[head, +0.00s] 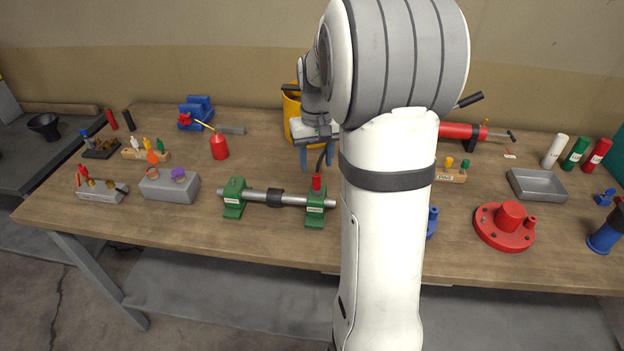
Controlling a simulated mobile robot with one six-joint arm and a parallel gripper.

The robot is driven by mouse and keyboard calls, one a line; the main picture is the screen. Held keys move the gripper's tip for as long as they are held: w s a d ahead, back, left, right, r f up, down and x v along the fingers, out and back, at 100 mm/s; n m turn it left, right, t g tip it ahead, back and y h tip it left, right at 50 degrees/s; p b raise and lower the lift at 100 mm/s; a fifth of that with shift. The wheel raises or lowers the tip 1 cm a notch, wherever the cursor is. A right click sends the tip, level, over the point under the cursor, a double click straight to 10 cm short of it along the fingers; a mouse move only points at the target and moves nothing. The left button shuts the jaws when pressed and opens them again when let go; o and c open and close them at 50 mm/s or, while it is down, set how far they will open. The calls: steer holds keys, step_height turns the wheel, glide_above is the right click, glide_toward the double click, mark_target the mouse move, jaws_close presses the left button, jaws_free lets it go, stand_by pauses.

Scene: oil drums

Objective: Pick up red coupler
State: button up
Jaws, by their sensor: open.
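A small red upright cylinder (317,184), which may be the red coupler, stands on top of the right green block (315,214) of a bar fixture. My gripper (318,162) is open, points down and hangs just above and behind this red piece in the picture. Nothing shows between its fingers except part of a thin dark hose; I cannot tell whether anything touches them. Another small red piece (82,173) stands on the grey rack at the far left.
A metal bar (255,195) joins the two green blocks. A yellow bucket (291,108) stands behind my gripper. My arm hides the table's middle right. A red flanged part (505,226) and a grey tray (537,184) lie at the right. A red oil can (219,147) stands left.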

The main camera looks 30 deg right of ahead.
mark_target(316, 173)
step_height(316, 173, down, 6)
steer(key=shift+s+f+p, duration=0.1)
steer(key=shift+f+p, duration=0.1)
steer(key=shift+p, duration=0.45)
steer(key=shift+c, duration=0.3)
jaws_close()
